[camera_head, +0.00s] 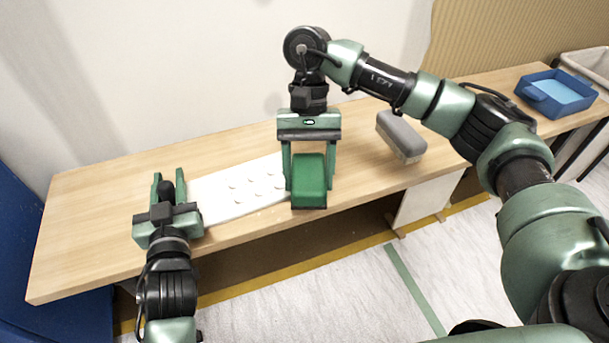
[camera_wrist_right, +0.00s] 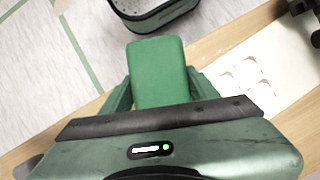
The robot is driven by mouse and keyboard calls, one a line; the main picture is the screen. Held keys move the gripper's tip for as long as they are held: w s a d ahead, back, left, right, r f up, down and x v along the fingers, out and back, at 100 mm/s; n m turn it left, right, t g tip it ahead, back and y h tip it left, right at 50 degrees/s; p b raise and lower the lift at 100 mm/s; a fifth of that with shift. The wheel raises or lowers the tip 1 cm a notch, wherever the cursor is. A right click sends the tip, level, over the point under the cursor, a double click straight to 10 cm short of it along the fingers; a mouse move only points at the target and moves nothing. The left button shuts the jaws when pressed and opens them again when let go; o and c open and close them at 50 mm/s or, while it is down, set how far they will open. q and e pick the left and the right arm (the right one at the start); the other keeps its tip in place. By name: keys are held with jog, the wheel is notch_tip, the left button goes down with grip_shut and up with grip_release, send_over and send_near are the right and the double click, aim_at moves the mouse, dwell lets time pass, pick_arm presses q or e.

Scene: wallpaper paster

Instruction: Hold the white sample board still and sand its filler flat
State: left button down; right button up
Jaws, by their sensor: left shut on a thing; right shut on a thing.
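The white sample board (camera_head: 226,192) lies flat on the wooden table, with several round raised filler spots on it. Its right end is by the green block. My left gripper (camera_head: 167,188) is shut at the board's left end. My right gripper (camera_head: 307,172) points down and is shut on a green sanding block (camera_head: 310,182) at the board's right end, near the table's front edge. The green block also shows in the right wrist view (camera_wrist_right: 158,75), between the fingers, with part of the board (camera_wrist_right: 250,70) beside it. Whether the block touches the board cannot be told.
A grey and beige block (camera_head: 401,135) lies on the table (camera_head: 90,220) to the right. A blue tray (camera_head: 556,93) stands at the far right end. A white panel (camera_head: 425,200) stands below the table's front. The table's left end is bare.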

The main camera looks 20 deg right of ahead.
pick_arm(q)
jog(key=shift+f, duration=0.35)
pick_arm(e)
jog(key=w+a+m+t+y, duration=0.1)
jog(key=a+m, duration=0.1)
jog(key=m, duration=0.2)
jog(key=w+a+r+m+t+y, duration=0.1)
jog(key=a+m, duration=0.1)
jog(key=m, duration=0.3)
jog(key=w+a+m+t+y, duration=0.1)
jog(key=a+m+t, duration=0.1)
jog(key=m, duration=0.3)
jog(key=shift+w+a+r, duration=0.2)
jog(key=shift+w+r, duration=0.15)
jog(key=w+a+r+m+t+h, duration=0.1)
jog(key=a+r+m+t, duration=0.1)
jog(key=a+m, duration=0.2)
jog(key=w+a+r+m+t+h, duration=0.2)
jog(key=a+m, duration=0.2)
jog(key=m, duration=0.7)
jog(key=shift+r+t, duration=0.3)
jog(key=shift+r, duration=0.05)
jog(key=shift+f, duration=3.25)
